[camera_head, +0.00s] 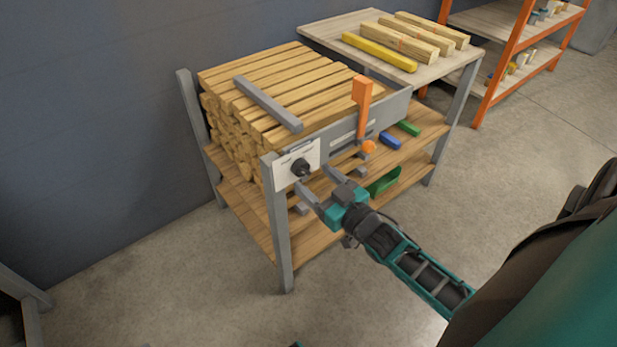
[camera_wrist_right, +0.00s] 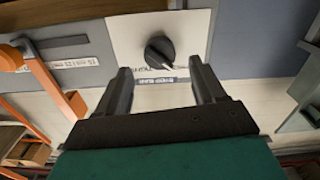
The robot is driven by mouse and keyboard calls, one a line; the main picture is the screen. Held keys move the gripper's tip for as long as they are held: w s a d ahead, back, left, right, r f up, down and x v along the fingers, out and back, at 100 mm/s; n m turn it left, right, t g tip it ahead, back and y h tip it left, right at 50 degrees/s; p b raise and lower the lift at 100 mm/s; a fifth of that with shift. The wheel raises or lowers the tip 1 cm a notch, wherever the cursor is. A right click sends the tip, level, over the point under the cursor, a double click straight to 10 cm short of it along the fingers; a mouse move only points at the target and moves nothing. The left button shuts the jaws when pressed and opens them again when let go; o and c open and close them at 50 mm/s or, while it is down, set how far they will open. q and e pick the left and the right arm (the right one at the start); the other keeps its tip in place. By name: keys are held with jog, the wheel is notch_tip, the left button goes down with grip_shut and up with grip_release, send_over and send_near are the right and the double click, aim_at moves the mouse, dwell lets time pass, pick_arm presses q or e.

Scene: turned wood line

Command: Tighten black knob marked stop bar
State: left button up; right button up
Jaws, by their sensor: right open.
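The black knob (camera_head: 301,167) sits on a white plate (camera_head: 284,179) at the front corner of the wood rack. In the right wrist view the knob (camera_wrist_right: 160,51) has a pale pointer line, with a label strip below it that is too small to read surely. My right gripper (camera_head: 311,178) is open in front of the plate. In the right wrist view its two fingers (camera_wrist_right: 159,78) point at the plate, one on each side below the knob, with nothing between them. Whether they touch the plate cannot be told. My left gripper is out of view.
An orange lever (camera_head: 361,104) stands on the rack's front panel, right of the knob. A grey bar (camera_head: 268,103) lies across the stacked wood strips (camera_head: 240,85). Open floor lies in front.

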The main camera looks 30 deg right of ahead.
aim_at(306, 172)
jog(key=shift+w+a+f, duration=0.1)
jog(key=shift+w, duration=0.65)
jog(key=shift+w+b, duration=0.3)
jog(key=shift+w, duration=0.55)
jog(key=c, duration=1.1)
jog(key=shift+o, duration=0.2)
